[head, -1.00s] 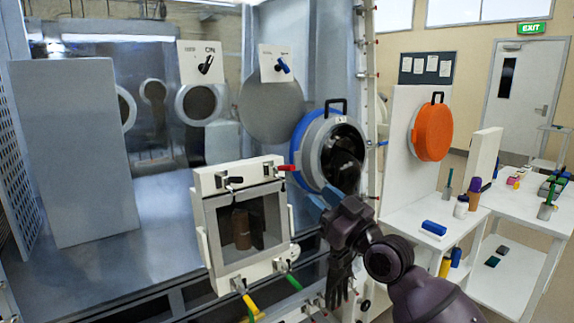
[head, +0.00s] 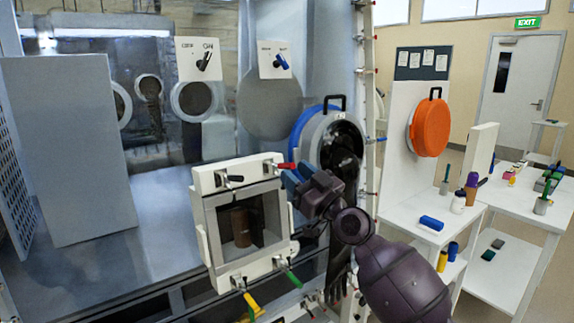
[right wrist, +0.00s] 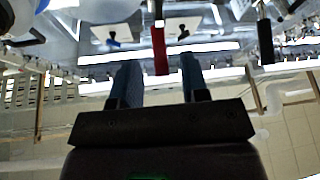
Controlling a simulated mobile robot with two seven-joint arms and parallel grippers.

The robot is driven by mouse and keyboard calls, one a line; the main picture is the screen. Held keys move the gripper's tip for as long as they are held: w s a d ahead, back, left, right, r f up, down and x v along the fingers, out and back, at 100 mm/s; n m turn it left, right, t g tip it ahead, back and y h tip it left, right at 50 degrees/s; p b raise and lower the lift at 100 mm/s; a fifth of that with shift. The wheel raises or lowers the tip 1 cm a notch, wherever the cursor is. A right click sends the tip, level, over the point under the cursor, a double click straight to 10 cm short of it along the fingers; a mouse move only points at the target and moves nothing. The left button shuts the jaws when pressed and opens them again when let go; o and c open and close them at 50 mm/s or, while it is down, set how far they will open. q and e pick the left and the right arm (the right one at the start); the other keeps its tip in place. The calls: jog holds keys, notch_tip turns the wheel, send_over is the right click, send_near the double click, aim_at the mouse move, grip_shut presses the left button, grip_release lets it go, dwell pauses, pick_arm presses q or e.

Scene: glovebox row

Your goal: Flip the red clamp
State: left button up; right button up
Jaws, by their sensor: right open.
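The red clamp (head: 285,166) sits at the top right corner of the white-framed box (head: 205,180) on the glovebox front, its handle pointing right. In the right wrist view the red clamp (right wrist: 160,50) stands between my two blue fingers, with space on both sides. My right gripper (head: 289,181) is open, just below and beside the red handle in the head view; it also shows in the right wrist view (right wrist: 158,72). Its jaws hold nothing. My left gripper is not in view.
The frame also carries a black clamp (head: 232,178), a green clamp (head: 290,272) and a yellow clamp (head: 250,303). A round blue-rimmed port (head: 298,140) is just behind my right gripper. A white table (head: 400,211) with a blue cylinder (head: 431,223) stands to the right.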

aim_at(287, 166)
jog(key=shift+x, duration=1.8)
grip_shut()
